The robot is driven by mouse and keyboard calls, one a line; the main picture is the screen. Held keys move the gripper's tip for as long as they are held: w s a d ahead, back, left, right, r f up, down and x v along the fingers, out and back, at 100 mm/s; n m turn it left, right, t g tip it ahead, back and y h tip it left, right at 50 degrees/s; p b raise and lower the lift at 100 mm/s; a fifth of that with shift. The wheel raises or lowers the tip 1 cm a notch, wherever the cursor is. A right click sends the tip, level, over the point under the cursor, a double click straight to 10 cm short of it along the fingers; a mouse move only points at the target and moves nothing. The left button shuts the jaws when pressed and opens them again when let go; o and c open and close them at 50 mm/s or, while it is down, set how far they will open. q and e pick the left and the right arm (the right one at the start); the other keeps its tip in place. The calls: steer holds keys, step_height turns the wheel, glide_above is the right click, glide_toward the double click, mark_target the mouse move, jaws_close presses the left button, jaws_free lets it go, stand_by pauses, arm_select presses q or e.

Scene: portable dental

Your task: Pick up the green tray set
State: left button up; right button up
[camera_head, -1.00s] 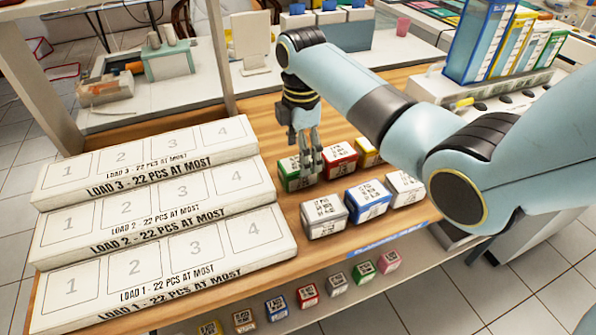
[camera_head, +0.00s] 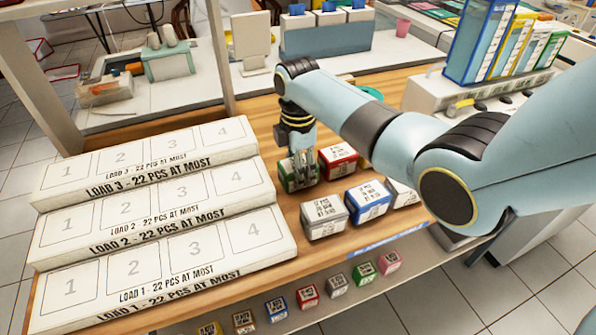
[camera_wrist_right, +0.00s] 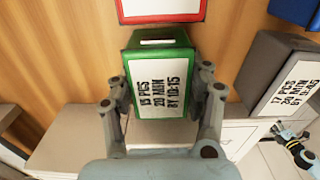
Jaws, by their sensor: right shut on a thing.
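The green tray set (camera_head: 288,176) is a small green box with a white label on the wooden shelf, at the left end of the back row. In the right wrist view the green tray set (camera_wrist_right: 160,52) sits between my fingers, its label reading 15 PCS, 20 MIN. My right gripper (camera_head: 303,178) comes down from above and is shut on the green set, one finger on each side. It also shows in the right wrist view (camera_wrist_right: 163,100). The set appears to stand on the shelf.
A red set (camera_head: 338,160) stands close to the right of the green one. Grey (camera_head: 323,217) and blue (camera_head: 368,201) sets stand in front. White numbered load boards (camera_head: 160,205) lie to the left. Small coloured blocks (camera_head: 307,296) line the lower front ledge.

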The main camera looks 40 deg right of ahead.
steer(key=c, duration=0.3)
steer(key=shift+r, duration=0.15)
steer(key=shift+r, duration=0.3)
steer(key=r, duration=0.2)
steer(key=s+r, duration=0.1)
steer(key=r, duration=0.1)
steer(key=shift+p, duration=0.4)
steer(key=s+r, duration=0.2)
steer(key=s, duration=0.1)
steer(key=s+r, duration=0.2)
steer(key=s, duration=0.2)
steer(key=s+r+p, duration=0.1)
steer(key=s+r, duration=0.1)
steer(key=s, duration=0.1)
steer(key=shift+s+a, duration=0.2)
steer(key=shift+a, duration=0.2)
steer(key=shift+s, duration=0.15)
